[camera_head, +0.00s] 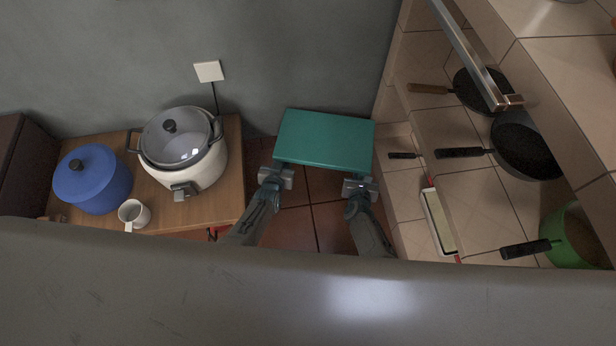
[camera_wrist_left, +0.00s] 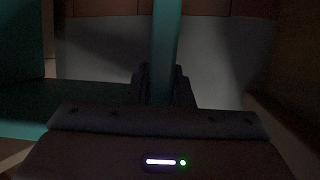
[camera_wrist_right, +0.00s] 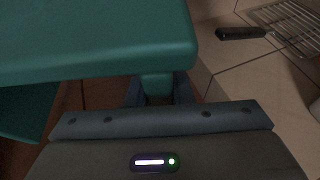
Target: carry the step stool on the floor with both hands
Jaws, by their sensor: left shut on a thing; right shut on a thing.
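The teal step stool (camera_head: 325,140) is in the upper middle of the head view, between the wooden cabinet and the tiled counter, near the grey wall. My left gripper (camera_head: 278,172) is at its near left corner, shut on a teal leg (camera_wrist_left: 166,45) that rises between the fingers in the left wrist view. My right gripper (camera_head: 358,184) is at its near right corner, shut on a teal leg below the top (camera_wrist_right: 157,84) in the right wrist view. The stool's lower parts are mostly hidden in the head view, so I cannot tell whether its feet touch the floor.
A wooden cabinet (camera_head: 228,190) at left bears a rice cooker (camera_head: 205,165), a blue pot (camera_head: 95,185) and a white mug (camera_head: 134,214). The tiled counter (camera_head: 405,200) at right bears pans (camera_head: 525,145). Brown floor tiles (camera_head: 312,215) between them are clear.

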